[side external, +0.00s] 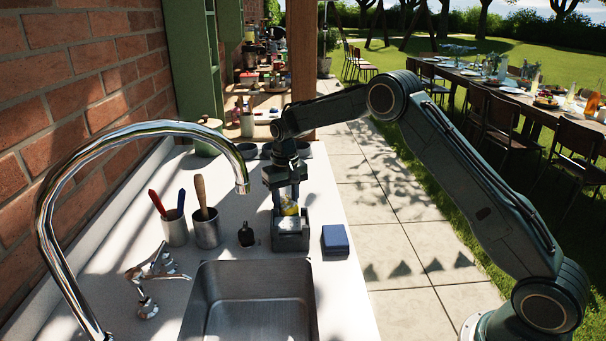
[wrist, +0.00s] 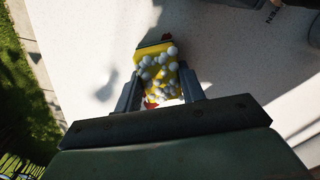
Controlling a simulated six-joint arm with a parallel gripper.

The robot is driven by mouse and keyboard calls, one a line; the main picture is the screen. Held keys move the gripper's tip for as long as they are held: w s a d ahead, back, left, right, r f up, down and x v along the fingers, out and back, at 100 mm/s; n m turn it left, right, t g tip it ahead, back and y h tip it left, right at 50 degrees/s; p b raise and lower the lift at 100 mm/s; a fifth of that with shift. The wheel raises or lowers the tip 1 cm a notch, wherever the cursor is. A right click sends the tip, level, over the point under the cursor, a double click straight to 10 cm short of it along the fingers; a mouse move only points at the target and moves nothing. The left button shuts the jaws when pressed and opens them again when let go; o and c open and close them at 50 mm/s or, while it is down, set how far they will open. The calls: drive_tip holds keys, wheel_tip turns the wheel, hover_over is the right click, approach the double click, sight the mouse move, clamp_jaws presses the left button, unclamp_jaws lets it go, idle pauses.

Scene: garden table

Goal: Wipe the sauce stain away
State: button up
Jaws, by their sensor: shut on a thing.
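My gripper (wrist: 160,84) points down over the white counter and is shut on a yellow sponge (wrist: 143,58). White foam beads cover much of the sponge's visible face, and a dark strip runs along its far edge. More red shows by the near end of the sponge, between the fingers. In the side view my gripper (side external: 288,196) and the sponge (side external: 290,210) are at the grey caddy (side external: 291,242); whether above or behind it I cannot tell. The stain is hidden there.
A blue block (side external: 335,240) lies right of the caddy, near the counter's edge. A dark bottle (side external: 246,236) and two utensil cups (side external: 207,232) (side external: 175,230) stand to the left. The sink (side external: 255,285) and curved faucet (side external: 150,128) are in front.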

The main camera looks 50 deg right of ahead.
drive_tip(key=w+d, duration=0.4)
drive_tip(key=shift+w+d, duration=0.1)
drive_tip(key=shift+d, duration=0.05)
drive_tip(key=shift+w+a, duration=0.65)
drive_tip(key=shift+a, duration=0.2)
drive_tip(key=shift+s+a, duration=2.9)
drive_tip(key=shift+a, duration=0.05)
drive_tip(key=shift+s+d, duration=0.7)
drive_tip(key=shift+d, duration=0.15)
drive_tip(key=shift+w+d, duration=2.8)
drive_tip(key=shift+d, duration=0.05)
wheel_tip(320, 180, up, 8)
drive_tip(key=shift+a+r, duration=0.1)
